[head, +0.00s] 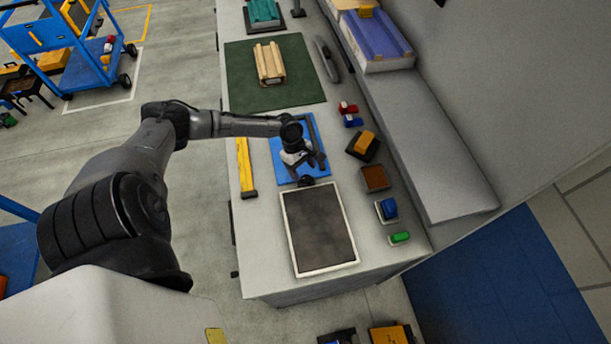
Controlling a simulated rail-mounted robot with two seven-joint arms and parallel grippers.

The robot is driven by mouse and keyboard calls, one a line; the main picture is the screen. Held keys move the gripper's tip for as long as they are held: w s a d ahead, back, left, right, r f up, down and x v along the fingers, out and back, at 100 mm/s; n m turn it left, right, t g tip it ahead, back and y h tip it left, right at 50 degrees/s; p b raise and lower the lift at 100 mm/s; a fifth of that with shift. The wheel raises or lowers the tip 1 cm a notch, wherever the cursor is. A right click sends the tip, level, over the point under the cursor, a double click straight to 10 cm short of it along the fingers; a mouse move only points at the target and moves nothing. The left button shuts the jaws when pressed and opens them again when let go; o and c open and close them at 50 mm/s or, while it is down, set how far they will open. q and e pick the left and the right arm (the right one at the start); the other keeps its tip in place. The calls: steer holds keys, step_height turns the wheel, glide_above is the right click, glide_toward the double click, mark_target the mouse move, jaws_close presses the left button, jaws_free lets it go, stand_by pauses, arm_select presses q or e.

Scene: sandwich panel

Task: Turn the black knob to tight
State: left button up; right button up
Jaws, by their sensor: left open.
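A blue plate (281,163) lies on the grey bench, partly hidden by my left arm and gripper. A small dark round piece (306,181) shows at the plate's near edge; it looks like the black knob, but its marking is too small to read. My left gripper (305,170) reaches over the plate from the left and is open, right by the dark piece. I cannot tell whether its fingers touch it. My right gripper is out of view.
A dark, white-rimmed tray (320,228) lies just nearer than the plate. A yellow bar (245,167) lies to the left. A green mat (240,72) with a wooden piece (269,62) is farther back. Several small coloured blocks and holders line the right, below a grey ledge (425,130).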

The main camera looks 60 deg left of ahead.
mark_target(306, 178)
arm_select(q)
steer(key=x, duration=0.3)
steer(key=shift+f, duration=0.1)
steer(key=shift+d+f, duration=0.15)
steer(key=shift+f, duration=0.05)
steer(key=shift+c, duration=0.2)
steer(key=c, duration=0.9)
